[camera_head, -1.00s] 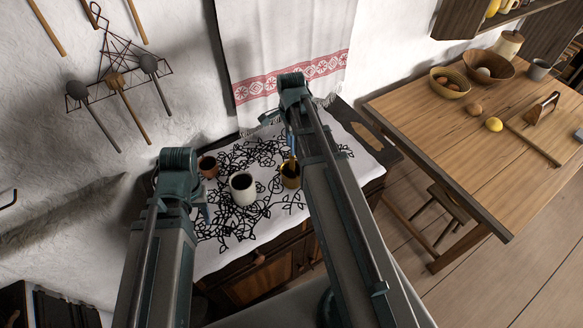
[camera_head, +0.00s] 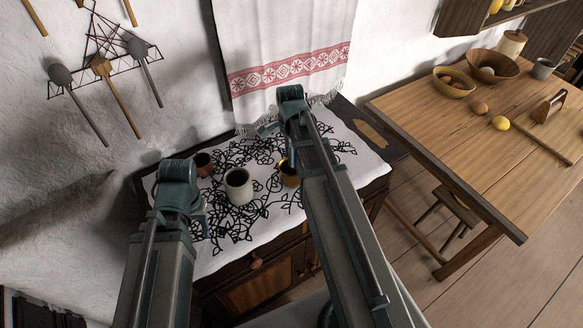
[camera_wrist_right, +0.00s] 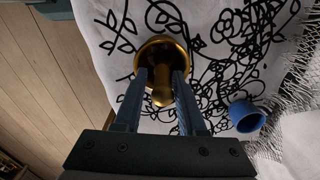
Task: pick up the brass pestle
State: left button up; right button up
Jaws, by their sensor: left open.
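The brass pestle (camera_wrist_right: 161,96) stands in a round brass mortar in the right wrist view, its knobbed end toward the camera. The brass mortar (camera_wrist_right: 178,44) also shows in the head view (camera_head: 287,178), partly hidden by my right arm. My right gripper (camera_wrist_right: 161,76) is open, with one finger on each side of the pestle and a visible gap around it. In the head view my right gripper (camera_head: 292,158) is mostly hidden by its arm. My left gripper (camera_head: 203,222) is open and empty at the cloth's left front.
A white mug (camera_head: 239,190) and a brown pot (camera_head: 203,168) stand on the patterned cloth (camera_head: 234,248) left of the mortar. A blue cup (camera_wrist_right: 246,115) is near the mortar. A wooden table (camera_head: 450,130) with bowls and fruit is at the right.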

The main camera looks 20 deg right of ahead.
pick_arm(q)
notch_tip(320, 180, down, 5)
jog(key=b, duration=0.4)
jog(key=shift+b, duration=0.35)
pick_arm(e)
jog(key=f, duration=0.5)
jog(key=shift+w+d, duration=0.15)
jog(key=shift+d, duration=0.05)
pick_arm(q)
jog(key=shift+r, duration=0.1)
pick_arm(e)
grip_shut()
